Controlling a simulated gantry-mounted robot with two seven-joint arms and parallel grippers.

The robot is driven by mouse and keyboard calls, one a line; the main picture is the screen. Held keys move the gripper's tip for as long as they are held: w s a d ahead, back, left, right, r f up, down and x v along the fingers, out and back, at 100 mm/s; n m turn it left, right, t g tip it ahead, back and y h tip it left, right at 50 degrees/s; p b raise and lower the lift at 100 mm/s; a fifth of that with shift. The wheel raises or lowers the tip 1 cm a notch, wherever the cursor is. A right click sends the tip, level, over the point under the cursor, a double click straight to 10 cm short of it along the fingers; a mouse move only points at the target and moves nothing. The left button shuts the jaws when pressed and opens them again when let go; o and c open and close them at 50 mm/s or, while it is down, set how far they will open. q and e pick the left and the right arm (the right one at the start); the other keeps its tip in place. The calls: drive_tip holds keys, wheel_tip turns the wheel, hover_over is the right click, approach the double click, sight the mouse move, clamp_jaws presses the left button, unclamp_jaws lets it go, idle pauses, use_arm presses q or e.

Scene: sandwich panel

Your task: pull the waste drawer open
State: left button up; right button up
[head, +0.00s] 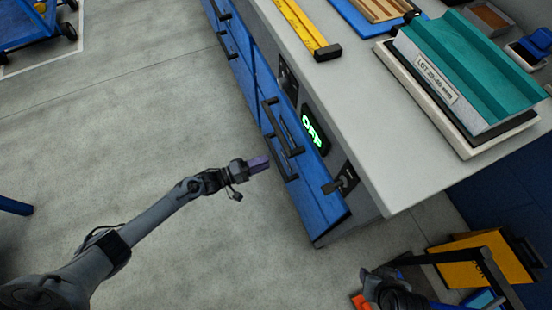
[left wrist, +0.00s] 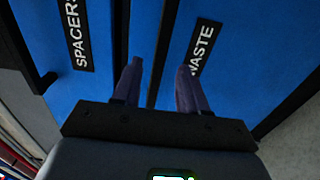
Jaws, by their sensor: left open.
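The waste drawer (left wrist: 235,75) is a blue front with a black WASTE label (left wrist: 204,46) in the left wrist view. Beside it is another blue front labelled SPACERS (left wrist: 75,35), with a dark gap between them. A dark bar (left wrist: 285,103) crosses the waste side at the right. My left gripper (head: 262,163) is open, its purple fingers apart and empty, just off the drawer fronts. The fingers also show in the left wrist view (left wrist: 158,88). In the head view, dark handles (head: 283,128) show on the blue fronts; labels there are unreadable. My right gripper (head: 378,285) shows at the bottom.
The pale worktop (head: 370,130) above carries a yellow level-like bar (head: 303,25) and a teal panel part (head: 470,60). A green-lit OFF display (head: 312,131) and a switch (head: 345,180) are on the cabinet face.

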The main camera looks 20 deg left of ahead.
sight(276, 157)
use_arm(q)
drive_tip(key=b+x, duration=0.2)
drive_tip(key=x, duration=0.3)
drive_tip(key=shift+w+d, duration=0.1)
drive_tip(key=shift+d, duration=0.05)
drive_tip(key=shift+w+d, duration=0.1)
drive_tip(key=shift+w, duration=0.05)
drive_tip(key=shift+c, duration=0.4)
clamp_jaws()
